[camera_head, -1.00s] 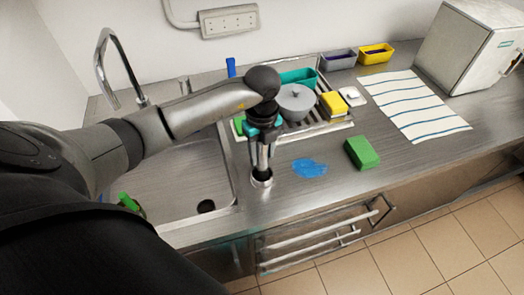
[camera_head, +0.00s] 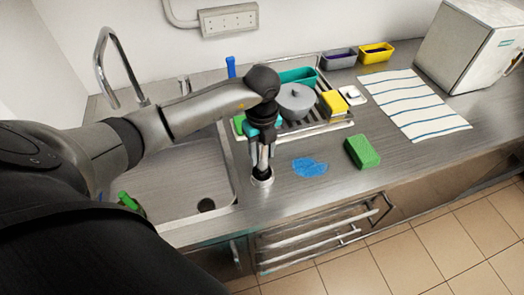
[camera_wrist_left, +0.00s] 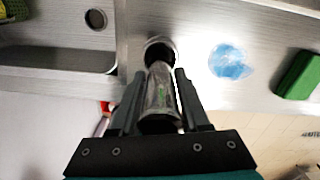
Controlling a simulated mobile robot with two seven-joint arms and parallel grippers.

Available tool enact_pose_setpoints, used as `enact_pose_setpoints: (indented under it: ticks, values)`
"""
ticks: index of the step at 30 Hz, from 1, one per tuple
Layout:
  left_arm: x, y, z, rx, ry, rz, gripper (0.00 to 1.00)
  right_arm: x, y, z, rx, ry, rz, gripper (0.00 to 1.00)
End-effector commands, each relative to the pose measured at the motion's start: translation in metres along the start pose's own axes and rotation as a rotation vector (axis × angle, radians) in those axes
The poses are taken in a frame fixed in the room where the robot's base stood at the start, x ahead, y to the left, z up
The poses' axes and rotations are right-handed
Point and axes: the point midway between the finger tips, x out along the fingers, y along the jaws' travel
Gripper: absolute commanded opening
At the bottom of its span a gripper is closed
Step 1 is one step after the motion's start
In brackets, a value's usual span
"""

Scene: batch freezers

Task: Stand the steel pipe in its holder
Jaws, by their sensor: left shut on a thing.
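The steel pipe (camera_wrist_left: 160,88) is between the fingers of my left gripper (camera_wrist_left: 158,92), which is shut on it. The pipe's far end is at the dark round opening of the holder (camera_wrist_left: 151,43); I cannot tell how deep it sits. In the head view the left gripper (camera_head: 263,152) points down just above the holder (camera_head: 262,180), a short ring on the counter right of the sink. The fingers and wrist hide most of the pipe there. My right gripper is not in view.
The sink (camera_head: 180,185) lies left of the holder. A blue puddle (camera_head: 309,167) and a green sponge (camera_head: 362,152) lie to its right. A dish rack (camera_head: 322,127) with a grey pot (camera_head: 296,101) stands behind. A striped towel (camera_head: 412,105) lies farther right.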

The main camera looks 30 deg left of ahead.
Motion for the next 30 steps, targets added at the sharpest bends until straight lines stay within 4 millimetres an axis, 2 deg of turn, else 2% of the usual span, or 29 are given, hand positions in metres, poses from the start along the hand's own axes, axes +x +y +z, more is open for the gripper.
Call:
enact_pose_setpoints:
  ticks: [13,14,16,17,25,30]
  values:
    - [0.010,0.000,0.000,0.000,0.000,0.000,0.02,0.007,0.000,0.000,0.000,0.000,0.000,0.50]
    - [0.009,0.000,0.000,0.001,0.000,0.000,0.48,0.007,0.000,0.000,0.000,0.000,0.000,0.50]
    - [0.009,0.000,0.000,0.000,0.000,0.000,0.56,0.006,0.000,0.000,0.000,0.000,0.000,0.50]
    - [0.009,0.000,0.000,0.000,0.000,0.000,0.59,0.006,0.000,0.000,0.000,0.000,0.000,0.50]
    - [0.008,0.000,0.000,0.000,0.001,0.001,0.59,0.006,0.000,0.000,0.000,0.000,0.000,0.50]
    - [-0.001,0.000,0.000,0.000,0.000,0.000,0.59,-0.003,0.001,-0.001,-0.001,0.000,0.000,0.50]
